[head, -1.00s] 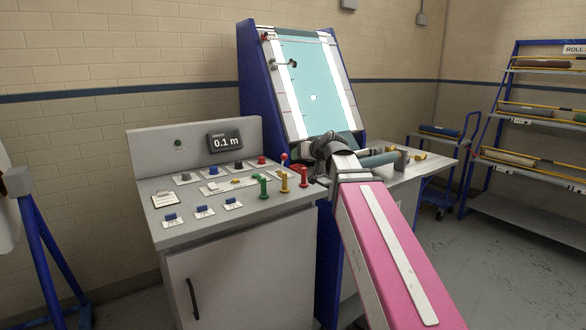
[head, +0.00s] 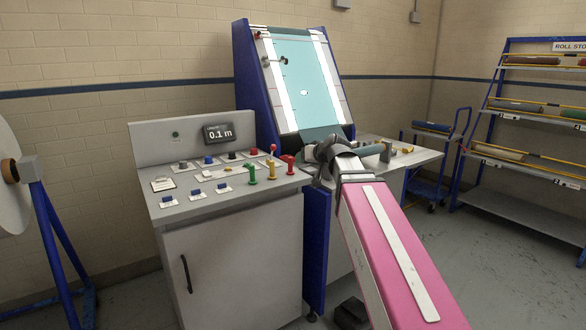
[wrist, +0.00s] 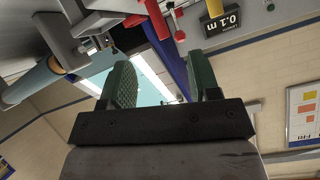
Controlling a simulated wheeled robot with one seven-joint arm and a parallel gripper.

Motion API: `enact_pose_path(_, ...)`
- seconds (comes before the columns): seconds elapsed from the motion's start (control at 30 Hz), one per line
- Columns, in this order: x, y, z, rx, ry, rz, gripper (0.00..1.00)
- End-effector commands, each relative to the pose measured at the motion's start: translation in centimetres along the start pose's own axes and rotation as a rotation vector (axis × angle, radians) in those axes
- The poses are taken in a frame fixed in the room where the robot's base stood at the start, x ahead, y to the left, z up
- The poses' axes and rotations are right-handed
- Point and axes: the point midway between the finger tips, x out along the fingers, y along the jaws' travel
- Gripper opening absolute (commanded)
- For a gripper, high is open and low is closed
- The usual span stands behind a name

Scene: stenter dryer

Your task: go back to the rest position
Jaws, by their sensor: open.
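My pink arm reaches forward from the lower right of the head view toward the stenter dryer. My gripper is hidden there behind the grey wrist. In the wrist view my gripper (wrist: 163,85) shows two dark green fingers spread apart, with nothing between them. Beyond the fingers lies the dryer's pale cyan fabric panel, which also stands upright in the head view (head: 302,85) between white side strips and a blue frame. The control desk (head: 230,262) stands to the left of the arm, with a display (head: 218,134) reading 0.1 m.
The desk carries a green handle (head: 252,174), a yellow one (head: 271,167) and a red one (head: 290,164) close to my wrist. A side table (head: 418,155) lies right of the wrist. A blue cart (head: 432,187) and roll rack (head: 520,215) stand farther right. Open floor lies between.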

Motion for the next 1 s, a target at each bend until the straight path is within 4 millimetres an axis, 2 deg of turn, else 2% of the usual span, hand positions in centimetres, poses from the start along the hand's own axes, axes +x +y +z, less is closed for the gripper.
enact_pose_path(0.27,1.2,1.8,4.3,0.023,-0.09,0.034,0.56)
enact_pose_path(0.47,2.2,3.8,9.3,0.051,-0.194,0.074,0.56)
enact_pose_path(0.73,2.9,7.7,20.4,0.118,-0.426,0.171,0.56)
enact_pose_path(1.0,1.7,10.9,31.8,0.187,-0.667,0.283,0.56)
